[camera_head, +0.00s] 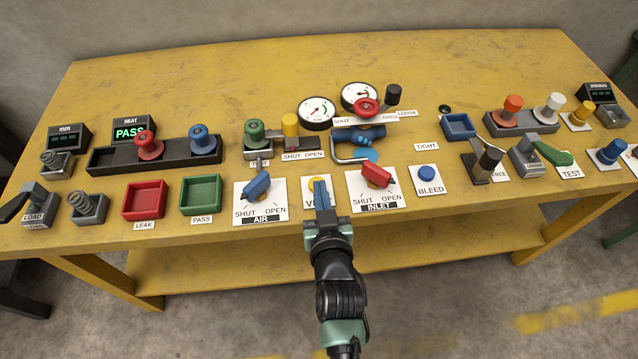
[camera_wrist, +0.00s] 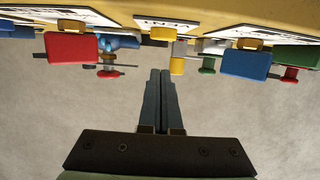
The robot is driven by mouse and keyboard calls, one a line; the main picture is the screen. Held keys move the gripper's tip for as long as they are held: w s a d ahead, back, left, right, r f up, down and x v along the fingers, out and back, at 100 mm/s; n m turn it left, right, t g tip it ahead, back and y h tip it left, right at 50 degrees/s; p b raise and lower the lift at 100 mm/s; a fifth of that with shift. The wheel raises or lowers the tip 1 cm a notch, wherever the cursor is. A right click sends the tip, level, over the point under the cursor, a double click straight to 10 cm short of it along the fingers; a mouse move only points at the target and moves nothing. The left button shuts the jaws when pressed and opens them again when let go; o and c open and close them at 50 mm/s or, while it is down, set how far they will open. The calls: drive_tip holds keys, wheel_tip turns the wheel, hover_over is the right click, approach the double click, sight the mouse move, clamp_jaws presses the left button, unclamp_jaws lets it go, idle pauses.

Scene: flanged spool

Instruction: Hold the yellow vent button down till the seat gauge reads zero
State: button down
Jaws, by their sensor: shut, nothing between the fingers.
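The yellow vent button (camera_head: 313,181) sits on a white plate between the AIR and INLET plates, mostly hidden behind my gripper in the head view. My gripper (camera_head: 321,184) is shut and empty, its blue fingers over that plate. In the wrist view the yellow button (camera_wrist: 162,34) shows above the fingertips (camera_wrist: 160,73), with a gap in the picture; I see no contact. Two round white gauges stand behind: a left one (camera_head: 317,112) and a right one (camera_head: 360,97). I cannot read their labels or values. The SEAT display (camera_head: 130,132) reads PASS.
The blue AIR handle (camera_head: 257,185) is left of my gripper and the red INLET handle (camera_head: 376,175) right of it. The blue BLEED button (camera_head: 427,173) is further right. A red tray (camera_head: 145,200) and green tray (camera_head: 200,193) stand left. The back of the yellow bench is clear.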

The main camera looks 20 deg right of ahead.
drive_tip(key=v, duration=0.6)
drive_tip(key=shift+s+r, duration=0.2)
drive_tip(key=shift+s, duration=0.05)
drive_tip(key=shift+a, duration=0.1)
drive_tip(key=shift+r, duration=0.1)
drive_tip(key=w+a+r+n+t+y+p, duration=0.1)
drive_tip(key=w+a+r+t, duration=0.15)
drive_tip(key=r, duration=0.95)
drive_tip(key=w+a+r+t+p, duration=0.1)
drive_tip(key=w+a+r+t, duration=0.15)
drive_tip(key=r, duration=0.95)
drive_tip(key=w+a+r+n+t+y+p, duration=0.15)
drive_tip(key=w+r, duration=0.25)
drive_tip(key=r, duration=0.8)
drive_tip(key=s+a+r+t+p, duration=0.1)
drive_tip(key=s+a+r+t, duration=0.1)
drive_tip(key=r, duration=0.7)
drive_tip(key=s+a+r+t+y+p, duration=0.1)
drive_tip(key=s+a+r+t, duration=0.1)
drive_tip(key=s+r, duration=0.3)
drive_tip(key=s+a+r+t+p, duration=0.1)
drive_tip(key=s+a+r+t, duration=0.1)
drive_tip(key=r, duration=1.2)
drive_tip(key=s+a, duration=0.1)
drive_tip(key=s, duration=0.1)
drive_tip(key=shift+s+n+y, duration=0.25)
drive_tip(key=shift+n+y, duration=0.1)
